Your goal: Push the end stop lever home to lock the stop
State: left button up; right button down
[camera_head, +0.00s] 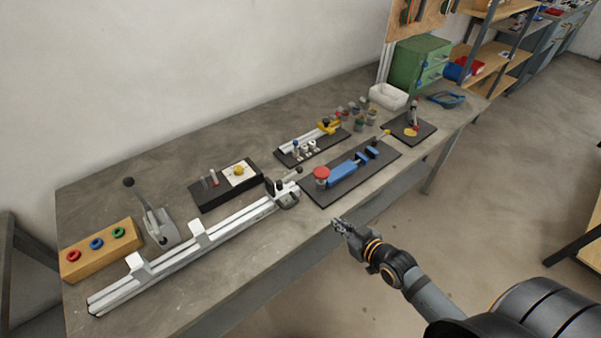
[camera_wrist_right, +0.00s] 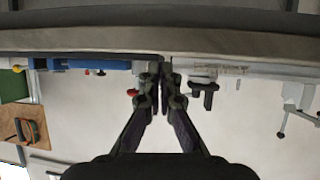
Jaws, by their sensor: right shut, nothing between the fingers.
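A silver rail (camera_head: 225,221) runs along the front of the bench. At its right end sits the end stop (camera_head: 287,199), a dark rounded block with a short lever that has a dark knob (camera_head: 299,170). The lever's exact angle is too small to tell. My right gripper (camera_head: 337,223) is shut and empty, off the bench's front edge, to the right of and apart from the end stop. In the right wrist view, the shut fingertips (camera_wrist_right: 161,72) show beside a dark part with a handle (camera_wrist_right: 204,88), probably the end stop. My left gripper is not in view.
A blue clamp (camera_head: 348,168) with a red knob (camera_head: 321,172) lies on a black plate right of the end stop. A grey lever press (camera_head: 158,222) stands at left. The space before the bench is clear.

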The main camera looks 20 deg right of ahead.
jog(key=w+a+r+t+y, duration=0.1)
jog(key=a+r+t+y, duration=0.1)
jog(key=r, duration=0.7)
jog(key=shift+a+r+n+t, duration=0.3)
jog(key=shift+a+r+n, duration=0.1)
jog(key=shift+a, duration=0.15)
jog(key=b, duration=0.4)
send_near(290, 177)
jog(key=w+f, duration=0.1)
jog(key=w, duration=0.5)
jog(key=shift+w+a+f+p, duration=0.2)
jog(key=shift+w+a+p, duration=0.1)
jog(key=shift+w+a, duration=0.05)
